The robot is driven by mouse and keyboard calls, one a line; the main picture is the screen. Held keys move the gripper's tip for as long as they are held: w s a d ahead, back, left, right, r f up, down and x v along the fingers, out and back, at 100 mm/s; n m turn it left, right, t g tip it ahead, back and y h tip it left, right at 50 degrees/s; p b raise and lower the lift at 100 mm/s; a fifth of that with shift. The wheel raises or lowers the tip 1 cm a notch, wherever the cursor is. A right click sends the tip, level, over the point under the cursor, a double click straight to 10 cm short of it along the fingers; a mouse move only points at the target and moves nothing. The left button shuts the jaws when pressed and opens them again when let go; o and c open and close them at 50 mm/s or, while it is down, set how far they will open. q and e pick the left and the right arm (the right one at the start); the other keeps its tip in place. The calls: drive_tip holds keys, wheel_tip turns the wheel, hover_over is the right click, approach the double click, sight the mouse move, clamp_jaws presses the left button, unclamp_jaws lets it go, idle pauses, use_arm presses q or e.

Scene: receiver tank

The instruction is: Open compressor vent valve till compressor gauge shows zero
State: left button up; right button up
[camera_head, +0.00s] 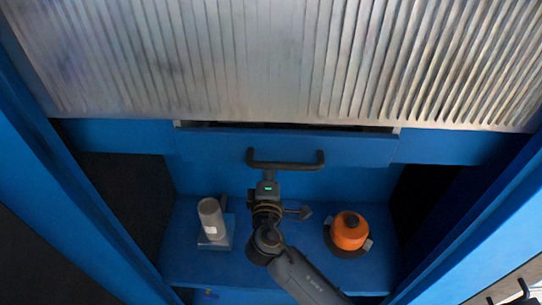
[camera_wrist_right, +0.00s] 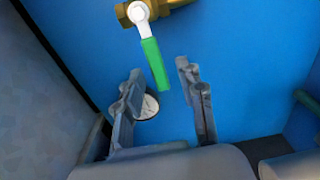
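In the right wrist view a valve with a green lever (camera_wrist_right: 153,62) sits on a brass fitting (camera_wrist_right: 124,14) against a blue panel. The lever slants down toward the gap between the fingers of my right gripper (camera_wrist_right: 160,72). The fingers are open and apart, with nothing held. A round white gauge (camera_wrist_right: 148,106) shows behind the left finger, partly hidden; its reading is too small to tell. In the head view one arm, apparently my right, rises from the bottom; its fingertips cannot be made out. The green lever and gauge cannot be made out there. My left gripper is not in view.
In the head view a dark bar handle (camera_head: 285,165) is on the blue front under a ribbed metal surface (camera_head: 290,60). A grey cylinder (camera_head: 211,217) and an orange rounded object (camera_head: 350,231) stand on the blue shelf (camera_head: 185,255). Blue walls close in both sides.

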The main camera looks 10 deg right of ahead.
drive_tip(key=v, duration=0.9)
drive_tip(key=shift+s, duration=0.1)
